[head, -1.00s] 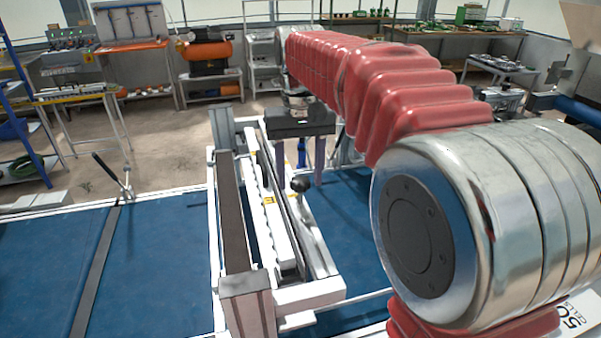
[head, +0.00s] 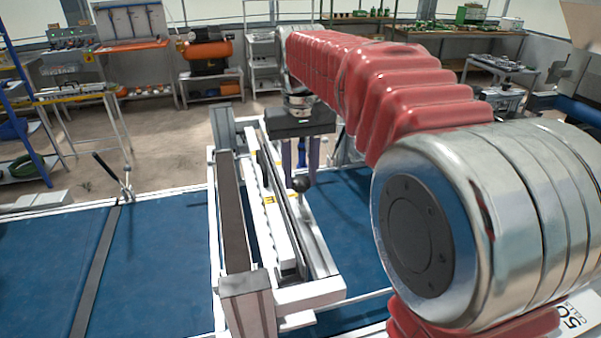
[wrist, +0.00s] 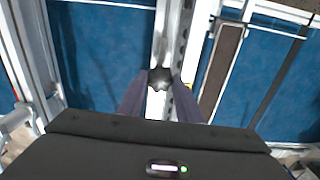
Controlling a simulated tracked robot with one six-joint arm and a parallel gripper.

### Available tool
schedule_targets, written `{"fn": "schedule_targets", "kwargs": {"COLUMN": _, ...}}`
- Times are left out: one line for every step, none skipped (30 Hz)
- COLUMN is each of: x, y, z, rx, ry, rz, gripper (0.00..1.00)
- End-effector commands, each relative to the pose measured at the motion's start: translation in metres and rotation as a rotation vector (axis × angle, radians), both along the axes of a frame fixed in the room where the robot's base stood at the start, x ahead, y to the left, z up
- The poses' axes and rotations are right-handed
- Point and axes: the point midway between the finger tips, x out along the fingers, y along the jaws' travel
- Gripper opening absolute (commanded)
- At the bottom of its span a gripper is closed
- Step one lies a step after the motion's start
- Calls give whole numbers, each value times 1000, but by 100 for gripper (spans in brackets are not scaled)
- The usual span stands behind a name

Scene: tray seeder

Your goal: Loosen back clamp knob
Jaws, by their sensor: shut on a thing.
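The back clamp knob (wrist: 160,79) is dark with a lobed rim and sits on a pale metal rail in the wrist view. In the head view my gripper (head: 301,176) points down at the knob, with the fingers upright. The exact finger contact is small and partly hidden. The seeder frame (head: 245,285) is white and grey.
A blue bed (head: 150,255) lies on both sides of the seeder frame. A black-handled lever (head: 106,165) stands at the left rail. A dark bar (head: 235,220) runs along the frame beside the rail. Benches and shelves stand well behind.

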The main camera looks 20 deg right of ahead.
Motion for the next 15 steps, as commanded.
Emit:
{"fn": "schedule_targets", "kwargs": {"x": 0, "y": -1, "z": 0, "rx": -1, "ry": 0, "rz": 15, "gripper": 10}}
{"fn": "schedule_targets", "kwargs": {"x": 0, "y": -1, "z": 0, "rx": -2, "ry": 0, "rz": 23, "gripper": 10}}
{"fn": "schedule_targets", "kwargs": {"x": 0, "y": -1, "z": 0, "rx": -2, "ry": 0, "rz": 31, "gripper": 10}}
{"fn": "schedule_targets", "kwargs": {"x": 0, "y": -1, "z": 0, "rx": -2, "ry": 0, "rz": 34, "gripper": 10}}
{"fn": "schedule_targets", "kwargs": {"x": 0, "y": -1, "z": 0, "rx": -2, "ry": 0, "rz": 35, "gripper": 10}}
{"fn": "schedule_targets", "kwargs": {"x": 0, "y": -1, "z": 0, "rx": -2, "ry": 0, "rz": 35, "gripper": 10}}
{"fn": "schedule_targets", "kwargs": {"x": 0, "y": -1, "z": 0, "rx": -2, "ry": 1, "rz": 35, "gripper": 10}}
{"fn": "schedule_targets", "kwargs": {"x": 0, "y": -1, "z": 0, "rx": -2, "ry": 1, "rz": 35, "gripper": 10}}
{"fn": "schedule_targets", "kwargs": {"x": 0, "y": -1, "z": 0, "rx": -2, "ry": 1, "rz": 35, "gripper": 10}}
{"fn": "schedule_targets", "kwargs": {"x": 0, "y": -1, "z": 0, "rx": -2, "ry": 1, "rz": 34, "gripper": 10}}
{"fn": "schedule_targets", "kwargs": {"x": 0, "y": -1, "z": 0, "rx": -2, "ry": 1, "rz": 34, "gripper": 10}}
{"fn": "schedule_targets", "kwargs": {"x": 0, "y": -1, "z": 0, "rx": -3, "ry": 1, "rz": 34, "gripper": 34}}
{"fn": "schedule_targets", "kwargs": {"x": 0, "y": -1, "z": 0, "rx": -2, "ry": 1, "rz": 34, "gripper": 36}}
{"fn": "schedule_targets", "kwargs": {"x": 0, "y": -1, "z": 0, "rx": -2, "ry": 1, "rz": 34, "gripper": 38}}
{"fn": "schedule_targets", "kwargs": {"x": 0, "y": -1, "z": 0, "rx": -2, "ry": 1, "rz": 34, "gripper": 41}}
